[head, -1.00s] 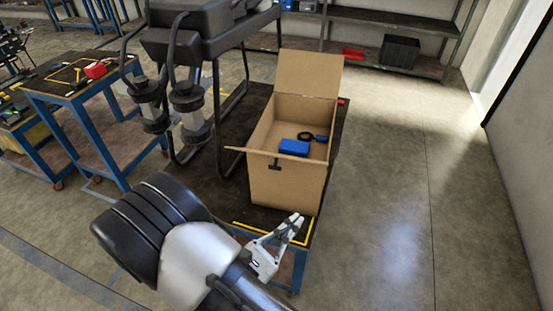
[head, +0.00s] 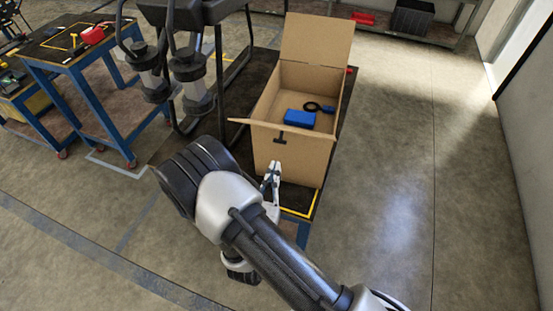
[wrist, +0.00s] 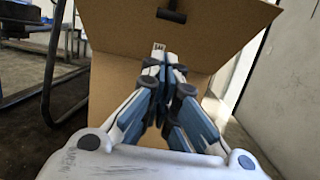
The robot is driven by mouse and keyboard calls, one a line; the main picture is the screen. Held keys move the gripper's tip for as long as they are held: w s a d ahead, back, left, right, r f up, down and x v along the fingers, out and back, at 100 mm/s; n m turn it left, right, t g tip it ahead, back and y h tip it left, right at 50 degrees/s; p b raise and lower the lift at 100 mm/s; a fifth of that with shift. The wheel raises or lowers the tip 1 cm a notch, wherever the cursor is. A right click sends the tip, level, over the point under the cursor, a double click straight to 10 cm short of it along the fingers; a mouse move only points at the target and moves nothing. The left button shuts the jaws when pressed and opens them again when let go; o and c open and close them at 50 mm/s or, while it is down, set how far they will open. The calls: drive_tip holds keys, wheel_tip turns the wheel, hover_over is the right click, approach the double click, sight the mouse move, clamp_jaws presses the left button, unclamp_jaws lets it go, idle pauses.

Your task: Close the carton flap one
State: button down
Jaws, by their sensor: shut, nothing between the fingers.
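The open cardboard carton (head: 290,158) stands on a dark table. Its far flap (head: 317,40) stands upright. Its near flap (head: 282,130) sticks outward toward me, with a small black handle (head: 280,140) on it. In the wrist view the near flap (wrist: 215,22) overhangs at the top, with its black handle (wrist: 172,15). A blue box (head: 299,118) and a black ring-shaped item (head: 314,106) lie inside. My gripper (head: 273,168) is shut and empty, in front of the carton's near wall and below the near flap. I cannot tell whether it touches the wall.
A drone frame with hanging canisters (head: 190,75) stands close on the carton's left. A blue-legged workbench (head: 75,60) is at the far left. A shelf (head: 385,22) is along the back. The floor at right (head: 410,170) is clear.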

drive_tip(key=shift+w+d+r, duration=0.2)
drive_tip(key=shift+w+r, duration=0.4)
drive_tip(key=shift+r, duration=0.3)
drive_tip(key=shift+w+d+r, duration=0.15)
drive_tip(key=shift+w+r, duration=0.45)
drive_tip(key=shift+r, duration=0.25)
drive_tip(key=shift+a+r, duration=0.1)
drive_tip(key=shift+r, duration=0.05)
